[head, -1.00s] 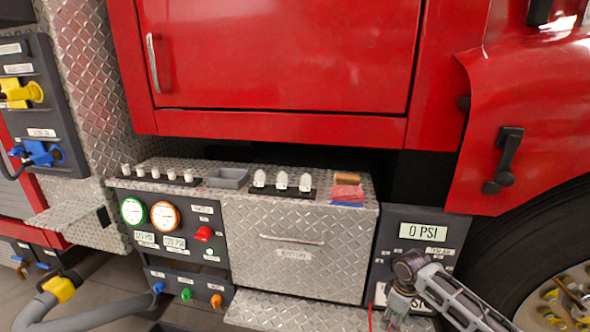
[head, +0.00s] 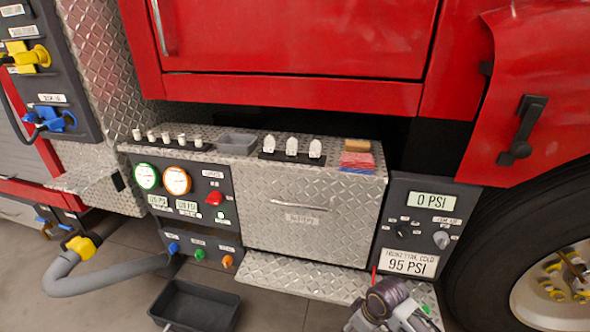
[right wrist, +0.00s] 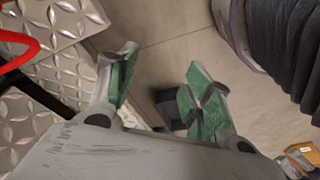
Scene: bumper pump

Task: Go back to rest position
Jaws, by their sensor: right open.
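My right gripper (right wrist: 160,95) is open and empty in the right wrist view, its green-padded fingers apart over the grey floor. In the head view my right arm (head: 388,302) shows at the lower right, below the tire pressure panel (head: 420,228), which reads 0 PSI above a label "FRONT/STRR, COLD 95 PSI". The arm is apart from the panel's knobs; its fingertips are hard to make out there. My left gripper is not in view.
A black tray (head: 193,306) lies on the floor. A diamond-plate step (head: 300,277) juts out below the battery box (head: 300,210). A grey hose (head: 85,285) lies at the left. A tire (head: 470,240) stands at the right. A red hose (right wrist: 20,50) shows near the right gripper.

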